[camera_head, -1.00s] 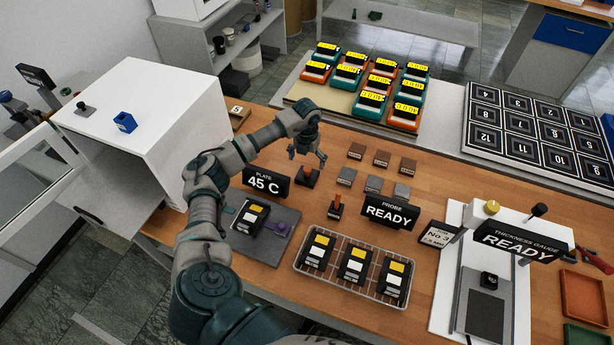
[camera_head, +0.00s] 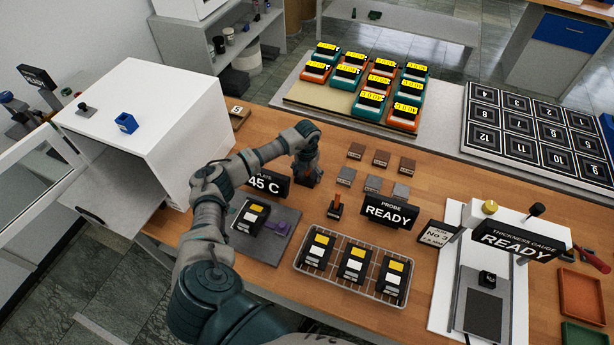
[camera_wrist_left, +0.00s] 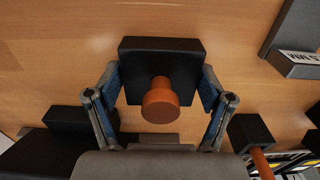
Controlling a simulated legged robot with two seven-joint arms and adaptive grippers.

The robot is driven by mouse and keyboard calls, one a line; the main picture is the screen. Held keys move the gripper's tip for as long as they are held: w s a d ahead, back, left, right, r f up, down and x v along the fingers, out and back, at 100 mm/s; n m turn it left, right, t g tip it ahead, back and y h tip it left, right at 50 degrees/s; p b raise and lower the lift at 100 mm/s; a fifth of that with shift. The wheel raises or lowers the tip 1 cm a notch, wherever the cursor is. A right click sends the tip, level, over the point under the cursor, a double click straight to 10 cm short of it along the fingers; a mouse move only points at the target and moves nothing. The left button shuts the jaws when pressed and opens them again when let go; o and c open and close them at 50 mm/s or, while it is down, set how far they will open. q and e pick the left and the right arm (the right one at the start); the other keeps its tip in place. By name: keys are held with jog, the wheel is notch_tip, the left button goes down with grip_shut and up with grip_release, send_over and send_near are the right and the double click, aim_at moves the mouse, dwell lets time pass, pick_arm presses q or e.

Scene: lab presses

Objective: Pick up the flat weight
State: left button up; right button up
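The flat weight shows in the left wrist view as a flat black block (camera_wrist_left: 190,60) with a round copper-orange knob (camera_wrist_left: 160,103) on top. It lies on the wooden table. My left gripper (camera_wrist_left: 160,82) is over it, with one finger at each side of the block and the knob between them. I cannot tell whether the fingers touch the block. In the head view my left gripper (camera_head: 307,180) points down behind the plate sign and hides most of the weight. My right gripper is not in view.
The "45 C" plate sign (camera_head: 268,184) stands close in front of the gripper. A small black probe block with an orange handle (camera_head: 336,208) and the "READY" probe sign (camera_head: 388,212) stand to the right. Several small sample blocks (camera_head: 381,158) lie beyond. A wire rack (camera_head: 318,275) is in front.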

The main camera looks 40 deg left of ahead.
pick_arm(q)
jog(key=c, duration=0.8)
jog(key=shift+r, duration=0.1)
jog(key=c, duration=0.3)
jog(key=shift+r, duration=0.1)
jog(key=shift+c, duration=0.2)
